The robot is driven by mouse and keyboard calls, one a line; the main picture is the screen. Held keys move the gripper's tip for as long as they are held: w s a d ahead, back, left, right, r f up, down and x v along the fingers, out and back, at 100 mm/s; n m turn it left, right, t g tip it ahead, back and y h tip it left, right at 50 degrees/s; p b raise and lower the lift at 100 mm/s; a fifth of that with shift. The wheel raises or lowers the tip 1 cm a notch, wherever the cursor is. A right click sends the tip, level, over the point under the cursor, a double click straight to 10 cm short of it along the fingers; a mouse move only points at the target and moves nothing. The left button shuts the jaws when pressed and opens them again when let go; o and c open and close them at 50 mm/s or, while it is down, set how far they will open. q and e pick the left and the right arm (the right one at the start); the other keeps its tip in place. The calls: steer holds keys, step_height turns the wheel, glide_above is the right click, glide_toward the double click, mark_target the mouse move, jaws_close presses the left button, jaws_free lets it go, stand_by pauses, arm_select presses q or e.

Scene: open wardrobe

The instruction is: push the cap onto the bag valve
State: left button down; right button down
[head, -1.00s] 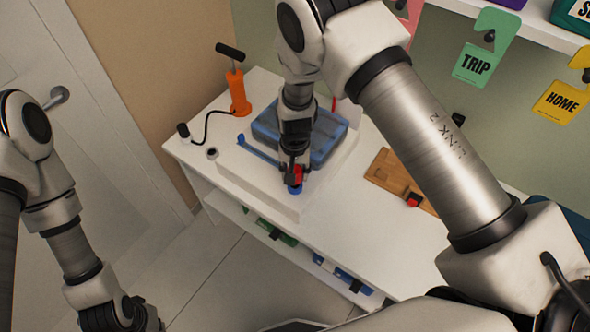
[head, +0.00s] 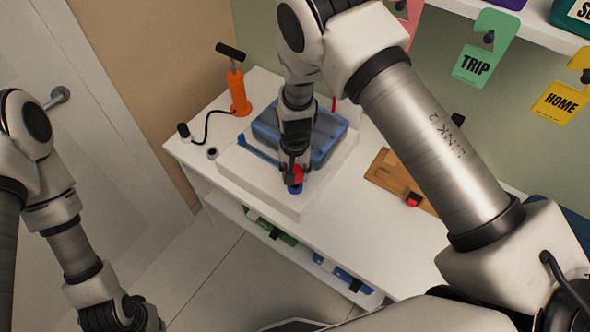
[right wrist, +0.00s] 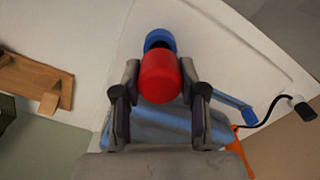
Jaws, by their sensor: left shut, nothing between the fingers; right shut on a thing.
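My right gripper (head: 297,172) comes down over the white platform and is shut on the red cap (right wrist: 160,77). The cap also shows in the head view (head: 298,174). The blue bag valve (right wrist: 160,40) shows a dark opening just past the cap in the right wrist view; in the head view the valve (head: 295,188) is directly below the cap. I cannot tell whether they touch. The blue bag (head: 325,140) lies on the platform behind the gripper, partly hidden by it. My left gripper (head: 118,316) is at the lower left edge, away from the table, its fingertips cut off.
The white platform (head: 275,192) stands on a white table (head: 345,222). An orange pump (head: 238,92) with a black hose is at its back left. A wooden board (head: 392,175) with a red-and-black piece lies to the right. Tags hang on the wall above.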

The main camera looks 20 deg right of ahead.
mark_target(295, 169)
steer(key=shift+f+b, duration=1)
steer(key=shift+f, duration=0.5)
steer(key=c, duration=0.6)
jaws_free()
steer(key=shift+o, duration=0.2)
step_height(295, 169, up, 12)
